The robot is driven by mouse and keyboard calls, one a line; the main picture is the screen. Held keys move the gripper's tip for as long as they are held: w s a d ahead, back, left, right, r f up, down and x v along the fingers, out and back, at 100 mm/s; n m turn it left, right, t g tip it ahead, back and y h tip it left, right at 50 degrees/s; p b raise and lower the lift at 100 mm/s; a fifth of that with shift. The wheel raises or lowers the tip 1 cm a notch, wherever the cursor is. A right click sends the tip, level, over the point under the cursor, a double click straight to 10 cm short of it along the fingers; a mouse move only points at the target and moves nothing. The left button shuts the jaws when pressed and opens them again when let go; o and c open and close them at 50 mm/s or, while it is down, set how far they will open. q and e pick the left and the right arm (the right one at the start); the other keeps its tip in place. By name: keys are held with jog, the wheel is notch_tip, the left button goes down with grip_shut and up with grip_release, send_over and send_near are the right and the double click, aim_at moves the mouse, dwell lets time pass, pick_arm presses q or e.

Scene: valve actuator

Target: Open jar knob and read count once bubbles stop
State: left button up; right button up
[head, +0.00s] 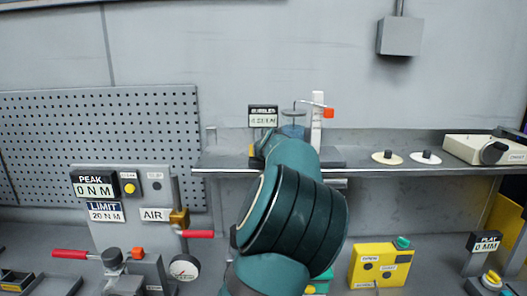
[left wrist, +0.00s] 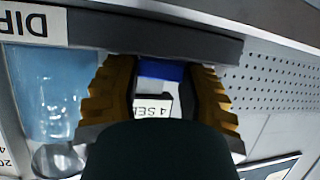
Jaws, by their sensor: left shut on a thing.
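My left gripper (left wrist: 162,78) has yellow ribbed fingers. They are shut around a small blue part (left wrist: 163,71), which looks like the jar knob and is mostly hidden by the fingers. In the head view my own arm covers nearly all of this gripper. The clear jar with blue liquid (head: 292,128) stands on the shelf just behind it, and it also shows in the left wrist view (left wrist: 45,90). No bubbles can be made out. The BUBBLES display (head: 263,116) stands left of the jar. Its reading starts with 4, followed by partly hidden letters. My right gripper is not in view.
A white upright scale (head: 316,118) and an orange-ended lever (head: 328,113) stand beside the jar. Below are a gauge panel (head: 105,235) with red handles and a yellow box (head: 380,265).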

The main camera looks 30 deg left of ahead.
pick_arm(q)
jog(key=shift+a+m+t+h+b, duration=0.1)
jog(key=shift+m+t+h+b, duration=0.2)
jog(key=shift+m+h+b, duration=0.2)
jog(key=o, duration=0.9)
jog(key=shift+s+d+r, duration=0.15)
jog(key=shift+s+d, duration=0.05)
jog(key=shift+d, duration=0.1)
jog(key=shift+v, duration=5.6)
